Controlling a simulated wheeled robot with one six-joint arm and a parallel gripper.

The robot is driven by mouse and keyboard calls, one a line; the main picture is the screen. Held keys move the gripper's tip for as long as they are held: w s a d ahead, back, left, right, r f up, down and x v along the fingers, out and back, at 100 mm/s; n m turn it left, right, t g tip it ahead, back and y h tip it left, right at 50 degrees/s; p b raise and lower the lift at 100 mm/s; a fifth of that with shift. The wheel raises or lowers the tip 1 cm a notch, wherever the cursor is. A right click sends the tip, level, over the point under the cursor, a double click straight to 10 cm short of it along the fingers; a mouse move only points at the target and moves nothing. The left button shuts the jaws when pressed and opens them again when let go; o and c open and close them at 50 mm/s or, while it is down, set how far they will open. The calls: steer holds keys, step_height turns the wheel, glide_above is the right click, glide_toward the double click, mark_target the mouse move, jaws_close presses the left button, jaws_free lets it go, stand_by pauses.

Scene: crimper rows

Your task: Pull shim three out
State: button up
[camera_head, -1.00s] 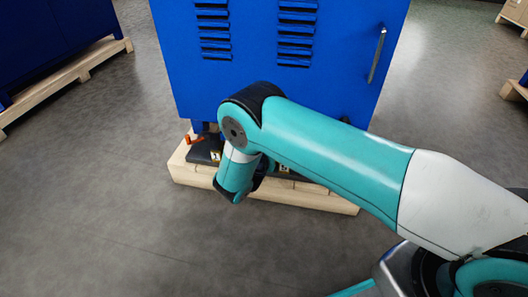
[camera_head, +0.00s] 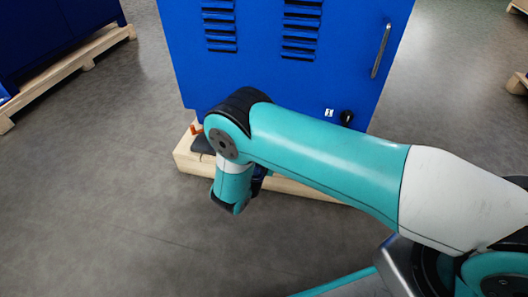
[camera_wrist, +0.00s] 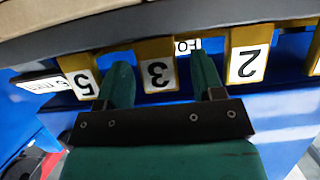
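Shim three (camera_wrist: 158,74) is a yellow piece with a white label reading 3, upside down in the wrist view. It sits under a dark grey edge. My gripper (camera_wrist: 160,66) is open, with one green finger on each side of shim three. A narrow gap shows on the right; on the left I cannot tell if the finger touches. Shim five (camera_wrist: 82,82) stands to the left and shim two (camera_wrist: 247,64) to the right, both yellow with white labels. In the head view my arm hides the shims and fingers.
A blue cabinet (camera_head: 270,75) stands on a light wooden base (camera_head: 305,190) in the head view. An orange piece (camera_head: 195,128) is at its left corner. Another blue cabinet on a pallet (camera_head: 60,65) is at far left. Grey floor in front is clear.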

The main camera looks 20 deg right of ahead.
steer(key=p+v, duration=0.8)
steer(key=v, duration=0.9)
steer(key=shift+s+p, duration=0.15)
steer(key=shift+p, duration=0.15)
steer(key=shift+a, duration=0.15)
